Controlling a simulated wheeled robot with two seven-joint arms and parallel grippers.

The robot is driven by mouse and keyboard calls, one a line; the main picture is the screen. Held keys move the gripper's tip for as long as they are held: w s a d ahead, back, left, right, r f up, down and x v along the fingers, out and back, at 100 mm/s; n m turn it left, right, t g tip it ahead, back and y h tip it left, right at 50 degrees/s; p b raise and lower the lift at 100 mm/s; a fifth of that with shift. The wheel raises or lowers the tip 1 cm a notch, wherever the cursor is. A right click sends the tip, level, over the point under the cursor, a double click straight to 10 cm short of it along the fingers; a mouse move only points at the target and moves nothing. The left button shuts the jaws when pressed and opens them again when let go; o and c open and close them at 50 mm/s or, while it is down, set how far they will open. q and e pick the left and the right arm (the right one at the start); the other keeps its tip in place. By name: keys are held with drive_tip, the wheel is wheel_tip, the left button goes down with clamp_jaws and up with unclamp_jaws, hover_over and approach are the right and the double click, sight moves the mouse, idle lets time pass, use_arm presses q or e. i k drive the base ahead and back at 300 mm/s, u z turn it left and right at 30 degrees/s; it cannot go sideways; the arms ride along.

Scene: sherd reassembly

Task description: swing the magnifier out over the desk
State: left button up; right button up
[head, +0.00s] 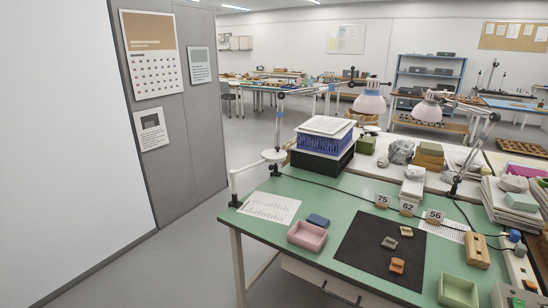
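The magnifier looks to be the white round head (274,156) on a short white arm at the left end of the green desk (330,193). Its arm runs from an upright white post (233,186) at the desk's left edge. The head is by the back left corner of the desk, and a thin dark lamp pole rises behind it. I cannot tell whether the head has a lens. Neither of my grippers is in view.
A black mat (380,250) with several sherds, a pink tray (307,236), a blue block (318,220) and a paper sheet (268,207) lie on the desk. A blue crate (322,145) stands behind. Two lamp heads (370,103) (427,110) hang over the back.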

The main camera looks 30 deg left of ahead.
sight(233, 173)
drive_tip(key=k, duration=0.6)
drive_tip(key=u, duration=0.55)
drive_tip(key=i, duration=1.85)
drive_tip(key=z, duration=0.6)
